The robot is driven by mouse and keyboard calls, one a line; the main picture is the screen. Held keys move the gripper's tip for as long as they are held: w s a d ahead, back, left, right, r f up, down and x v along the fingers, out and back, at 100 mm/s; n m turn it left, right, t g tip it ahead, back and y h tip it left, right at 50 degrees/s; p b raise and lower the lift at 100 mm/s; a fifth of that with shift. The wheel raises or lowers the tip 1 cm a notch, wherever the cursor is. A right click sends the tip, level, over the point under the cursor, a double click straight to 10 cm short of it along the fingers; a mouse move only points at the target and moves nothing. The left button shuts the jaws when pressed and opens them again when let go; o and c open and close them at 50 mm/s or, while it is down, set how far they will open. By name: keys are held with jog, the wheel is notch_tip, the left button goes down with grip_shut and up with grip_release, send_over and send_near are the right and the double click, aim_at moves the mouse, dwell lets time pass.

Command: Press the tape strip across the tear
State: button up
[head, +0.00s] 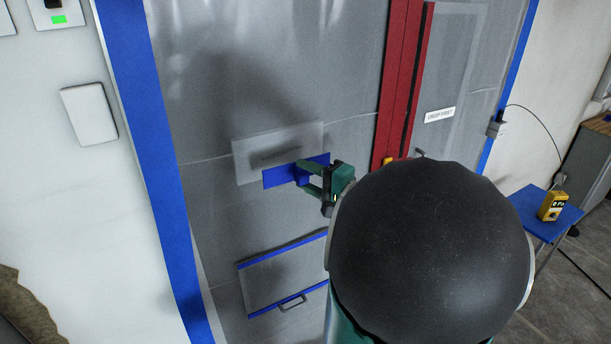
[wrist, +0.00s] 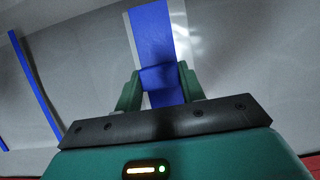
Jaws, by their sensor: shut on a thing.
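The blue tape strip (head: 280,178) is in my gripper (head: 303,176), in front of the grey plastic sheet. My gripper is shut on it. In the head view the strip overlaps the lower right of a pale translucent rectangle (head: 248,165) on the sheet. A thin dark line that looks like the tear (head: 272,159) shows in this rectangle, just above the strip. In the wrist view the strip (wrist: 151,35) runs up and away from between the two green fingers (wrist: 159,80). I cannot tell whether the strip touches the sheet.
A blue-edged flap with a handle (head: 292,303) is below. A red zipper band (head: 398,80) runs down the sheet to the right, beside a small white label (head: 440,115). A yellow meter (head: 552,206) sits on a blue stand (head: 530,200) at far right. My dark arm link hides the lower middle.

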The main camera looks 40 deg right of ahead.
aim_at(278, 154)
jog(key=shift+s, duration=0.15)
jog(key=w+d, duration=0.2)
jog(key=w, duration=0.4)
jog(key=shift+w, duration=0.35)
jog(key=shift+w+d, duration=0.15)
jog(key=shift+w, duration=0.35)
jog(key=shift+w+d, duration=0.15)
jog(key=shift+w, duration=0.35)
dwell(1.2)
jog(key=o, duration=1.1)
jog(key=s+d, duration=0.1)
jog(key=s, duration=1.2)
jog(key=shift+s+d, duration=0.2)
jog(key=shift+s, duration=0.15)
